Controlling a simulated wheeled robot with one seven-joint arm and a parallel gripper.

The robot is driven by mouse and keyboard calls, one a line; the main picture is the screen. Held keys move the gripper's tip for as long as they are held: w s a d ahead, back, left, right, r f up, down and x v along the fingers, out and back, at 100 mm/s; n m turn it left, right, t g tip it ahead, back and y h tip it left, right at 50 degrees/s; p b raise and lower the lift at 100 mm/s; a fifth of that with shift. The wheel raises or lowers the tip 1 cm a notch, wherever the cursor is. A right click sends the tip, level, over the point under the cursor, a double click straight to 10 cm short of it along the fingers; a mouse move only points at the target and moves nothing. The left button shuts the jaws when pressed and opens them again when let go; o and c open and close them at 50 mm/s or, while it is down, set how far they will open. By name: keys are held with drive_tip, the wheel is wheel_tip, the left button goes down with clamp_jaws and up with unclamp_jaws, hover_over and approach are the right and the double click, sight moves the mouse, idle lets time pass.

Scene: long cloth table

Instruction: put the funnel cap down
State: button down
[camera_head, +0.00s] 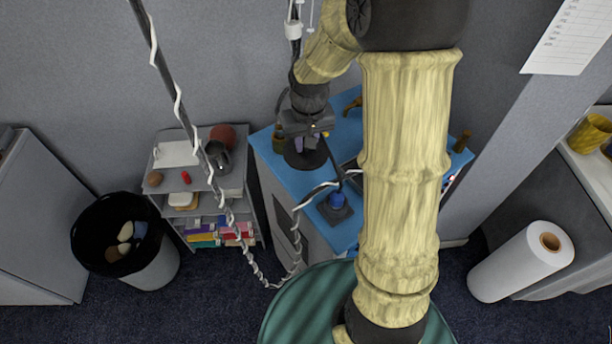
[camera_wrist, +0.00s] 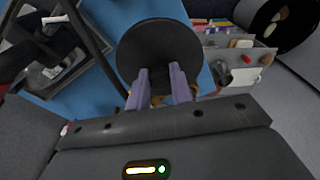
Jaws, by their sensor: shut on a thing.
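The funnel cap is a dark round disc (camera_wrist: 158,48) just beyond my fingertips in the wrist view. My gripper (camera_wrist: 161,80) has two purple-grey fingers shut on it. In the head view my gripper (camera_head: 307,142) points down over the left part of the blue-topped cabinet (camera_head: 285,178), with the dark cap (camera_head: 305,158) below it. I cannot tell whether the cap touches the blue top. The part of the cap between the fingers is hidden.
A blue knob on a dark base (camera_head: 337,205) stands on the blue top, with a cable near it. An olive bottle (camera_head: 278,138) is close to my gripper. A shelf cart (camera_head: 170,155) with small items and a black-lined bin (camera_head: 88,215) stand left.

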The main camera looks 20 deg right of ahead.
sight(306, 152)
drive_tip(key=shift+f, duration=0.1)
drive_tip(key=shift+f+p, duration=0.7)
drive_tip(key=shift+f, duration=2.1)
drive_tip(key=shift+f+p, duration=0.55)
drive_tip(key=shift+f, duration=1.55)
drive_tip(key=shift+f, duration=0.15)
drive_tip(key=c, duration=1.2)
unclamp_jaws()
drive_tip(key=shift+c, duration=0.2)
drive_tip(key=shift+r, duration=0.2)
